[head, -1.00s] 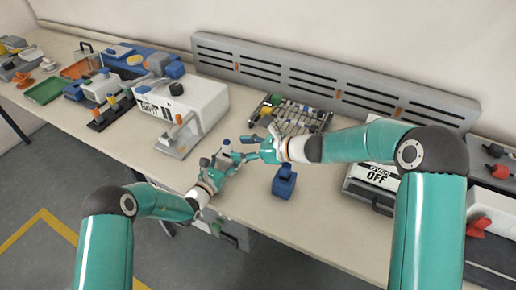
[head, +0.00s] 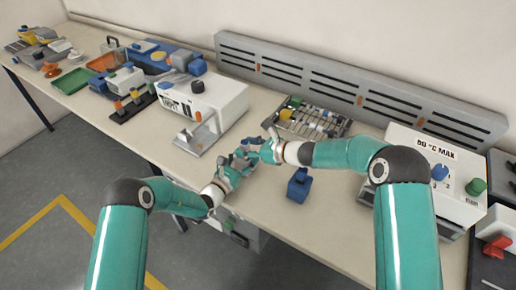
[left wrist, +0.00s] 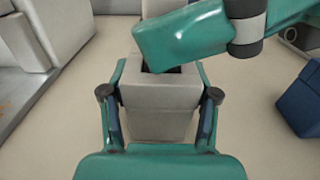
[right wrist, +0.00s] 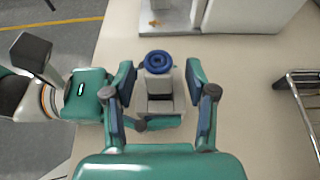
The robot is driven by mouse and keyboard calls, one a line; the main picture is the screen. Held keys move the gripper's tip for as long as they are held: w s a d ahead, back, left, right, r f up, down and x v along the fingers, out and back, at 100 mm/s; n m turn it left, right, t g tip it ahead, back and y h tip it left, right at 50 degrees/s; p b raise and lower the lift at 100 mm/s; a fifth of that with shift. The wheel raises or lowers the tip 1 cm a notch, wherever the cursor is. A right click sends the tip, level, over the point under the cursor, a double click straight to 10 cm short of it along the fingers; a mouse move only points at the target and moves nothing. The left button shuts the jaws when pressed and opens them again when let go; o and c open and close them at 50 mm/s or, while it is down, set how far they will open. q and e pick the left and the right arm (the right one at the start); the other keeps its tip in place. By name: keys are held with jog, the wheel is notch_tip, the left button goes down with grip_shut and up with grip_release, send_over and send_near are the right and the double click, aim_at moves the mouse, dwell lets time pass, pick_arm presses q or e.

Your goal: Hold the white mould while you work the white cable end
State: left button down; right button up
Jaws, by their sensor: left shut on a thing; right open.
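The white mould (left wrist: 160,98), a pale grey-white block with a dark opening in its top, stands between the fingers of my left gripper (left wrist: 160,112), which is shut on it. In the right wrist view the mould (right wrist: 161,104) lies between the spread fingers of my right gripper (right wrist: 160,82), which is open. A blue ring-shaped part (right wrist: 158,62) shows at the mould's far end. In the head view, the left gripper (head: 243,163) and right gripper (head: 262,150) are close together above the table front. I cannot make out the white cable end.
A blue block (head: 299,186) stands on the table right of the grippers. A white machine (head: 205,103) stands behind left, a wire rack (head: 310,118) behind. A white box with knobs (head: 430,175) is at right.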

jog(key=shift+w+a+f, duration=0.2)
jog(key=shift+w+a, duration=0.1)
jog(key=shift+a, duration=0.15)
grip_shut()
jog(key=c, duration=0.8)
grip_release()
grip_shut()
jog(key=shift+r, duration=0.25)
jog(key=shift+r, duration=1.25)
